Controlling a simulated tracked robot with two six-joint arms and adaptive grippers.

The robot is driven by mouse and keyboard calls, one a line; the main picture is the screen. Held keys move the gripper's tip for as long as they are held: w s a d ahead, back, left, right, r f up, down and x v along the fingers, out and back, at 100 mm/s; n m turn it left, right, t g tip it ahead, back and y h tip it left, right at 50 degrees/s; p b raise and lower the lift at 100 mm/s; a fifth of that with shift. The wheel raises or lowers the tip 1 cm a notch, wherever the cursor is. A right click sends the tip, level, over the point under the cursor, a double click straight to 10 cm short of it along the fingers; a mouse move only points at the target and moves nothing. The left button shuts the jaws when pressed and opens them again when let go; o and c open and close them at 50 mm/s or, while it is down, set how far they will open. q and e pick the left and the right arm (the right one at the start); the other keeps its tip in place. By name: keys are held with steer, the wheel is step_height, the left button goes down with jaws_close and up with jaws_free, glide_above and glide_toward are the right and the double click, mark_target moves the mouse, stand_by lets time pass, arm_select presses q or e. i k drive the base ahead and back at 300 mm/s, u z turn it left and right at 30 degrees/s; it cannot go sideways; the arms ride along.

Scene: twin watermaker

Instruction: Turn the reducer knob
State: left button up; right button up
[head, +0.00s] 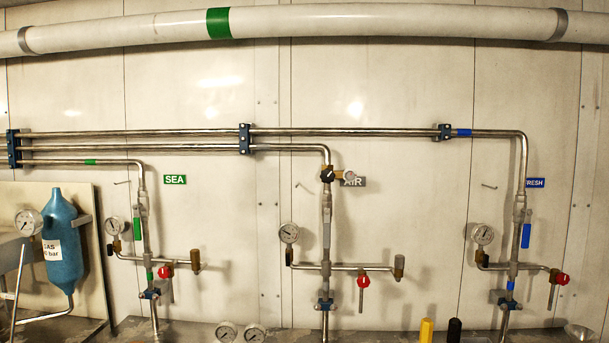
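A small brass fitting with a black knob (327,176) sits on the vertical air pipe in the middle of the wall, just below the pipe bend. It looks like the reducer knob. A small round gauge (350,176) stands at its right and partly covers the AIR sign (360,182). The knob's markings are too small to read. Neither of my grippers is in view, and nothing touches the knob.
Red valve knobs (363,281) hang on the lower side branches, with pressure gauges (289,233) beside the pipes. A blue gas bottle (63,245) stands at left. Yellow (426,330) and black (454,330) objects stand at the bottom. The wall around the air pipe is mostly free.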

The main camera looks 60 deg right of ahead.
mark_target(327, 176)
steer(key=z, duration=0.5)
steer(key=i, duration=1.15)
steer(key=z, duration=1)
steer(key=i, duration=0.35)
steer(key=z, duration=0.2)
steer(key=k, duration=0.95)
steer(key=z, duration=0.15)
steer(key=i, duration=0.95)
steer(key=u, duration=0.05)
